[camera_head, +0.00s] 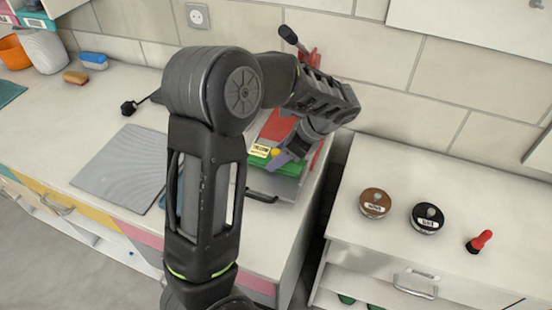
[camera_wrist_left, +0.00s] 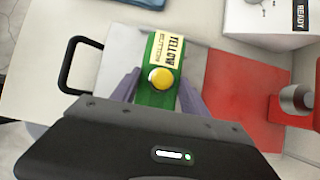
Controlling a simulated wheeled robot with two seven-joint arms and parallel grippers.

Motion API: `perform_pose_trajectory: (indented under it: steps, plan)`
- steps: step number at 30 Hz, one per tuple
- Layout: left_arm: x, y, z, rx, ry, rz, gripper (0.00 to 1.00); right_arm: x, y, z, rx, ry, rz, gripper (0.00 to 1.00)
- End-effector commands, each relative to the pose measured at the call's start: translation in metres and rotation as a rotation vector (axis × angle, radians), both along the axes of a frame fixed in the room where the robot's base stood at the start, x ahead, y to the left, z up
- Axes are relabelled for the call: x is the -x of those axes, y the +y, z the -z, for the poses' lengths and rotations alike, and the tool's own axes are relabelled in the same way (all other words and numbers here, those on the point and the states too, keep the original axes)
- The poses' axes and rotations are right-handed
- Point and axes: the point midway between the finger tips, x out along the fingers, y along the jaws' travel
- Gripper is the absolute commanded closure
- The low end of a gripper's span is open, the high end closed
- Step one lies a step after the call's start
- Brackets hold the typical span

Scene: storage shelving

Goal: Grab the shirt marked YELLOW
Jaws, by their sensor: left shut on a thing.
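The thing marked YELLOW is a green piece (camera_wrist_left: 150,97) with a pale label reading YELLOW and a round yellow knob, seen in the left wrist view. It also shows in the head view as a green piece (camera_head: 261,164), partly hidden by my arm. My left gripper (camera_head: 283,160) reaches down to it from above. In the left wrist view, its two purple fingers (camera_wrist_left: 160,84) are shut on the green piece, one on each side. The piece is over a grey surface beside a red flat area (camera_wrist_left: 240,88). I cannot tell whether it touches the surface.
A black handle (camera_head: 262,197) sticks out at the front of the grey surface. A grey ribbed mat (camera_head: 118,168) lies left of my arm. A lower right counter holds a brown round tin (camera_head: 375,203), a black one (camera_head: 427,218) and a red-topped item (camera_head: 480,241). The tiled wall is close behind.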

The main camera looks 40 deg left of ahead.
Motion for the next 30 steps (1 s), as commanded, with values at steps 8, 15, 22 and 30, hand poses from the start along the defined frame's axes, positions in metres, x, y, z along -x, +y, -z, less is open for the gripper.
perform_pose_trajectory:
  steps: [8,15,22,30]
  plan:
    - [0.000,0.000,0.000,0.000,0.000,0.000,0.91,0.000,0.000,0.000,0.000,0.000,0.000,0.64]
    - [-0.001,0.000,-0.013,-0.001,-0.003,0.001,0.92,0.000,0.000,0.002,0.000,0.000,0.000,0.64]
    - [-0.001,0.000,-0.056,0.000,-0.006,-0.001,0.92,-0.001,0.000,0.006,-0.002,-0.003,0.000,0.64]
    - [0.000,0.000,-0.100,-0.001,0.000,0.001,0.92,0.002,-0.001,-0.016,0.003,0.005,0.000,0.64]
